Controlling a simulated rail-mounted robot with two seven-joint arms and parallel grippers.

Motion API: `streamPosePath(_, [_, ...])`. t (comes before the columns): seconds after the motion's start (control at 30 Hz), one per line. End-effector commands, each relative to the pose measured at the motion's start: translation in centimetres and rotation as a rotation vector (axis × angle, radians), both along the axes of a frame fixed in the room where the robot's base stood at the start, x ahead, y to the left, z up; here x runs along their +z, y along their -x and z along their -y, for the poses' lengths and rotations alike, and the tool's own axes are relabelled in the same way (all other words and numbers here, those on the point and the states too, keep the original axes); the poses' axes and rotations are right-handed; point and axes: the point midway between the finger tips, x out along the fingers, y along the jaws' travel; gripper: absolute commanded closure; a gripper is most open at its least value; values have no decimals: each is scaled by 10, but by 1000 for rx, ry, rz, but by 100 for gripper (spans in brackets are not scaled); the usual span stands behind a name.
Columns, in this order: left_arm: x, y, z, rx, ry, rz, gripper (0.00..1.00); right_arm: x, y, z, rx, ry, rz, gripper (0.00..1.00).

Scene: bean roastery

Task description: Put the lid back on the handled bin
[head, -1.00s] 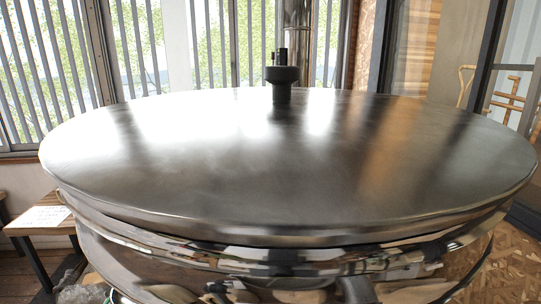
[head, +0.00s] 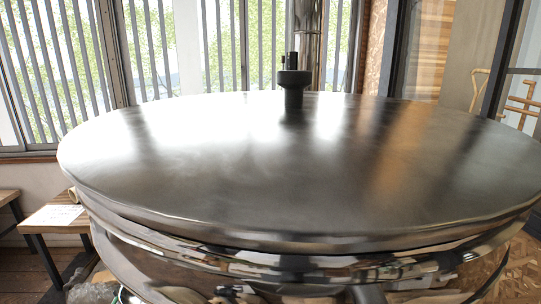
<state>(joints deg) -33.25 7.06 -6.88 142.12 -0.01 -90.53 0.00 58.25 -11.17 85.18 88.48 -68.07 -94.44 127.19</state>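A large round metal lid-like disc (head: 290,175) fills most of the head view, with a dark knob-like fitting (head: 293,88) at its far edge. A shiny metal rim and rounded body (head: 300,264) show below it. I cannot tell whether this is the handled bin and its lid, and no bin handle can be made out. Neither of my grippers can be seen.
A wooden bench with a paper (head: 55,215) on it stands at the left. Barred windows (head: 190,50) line the back. A vertical metal pipe (head: 307,45) rises behind the disc. A wooden chair-like frame (head: 520,110) is at the right.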

Motion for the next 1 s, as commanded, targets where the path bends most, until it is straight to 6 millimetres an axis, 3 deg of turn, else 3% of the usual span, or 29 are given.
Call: streamPosePath(1.0, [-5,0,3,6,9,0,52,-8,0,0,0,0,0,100])
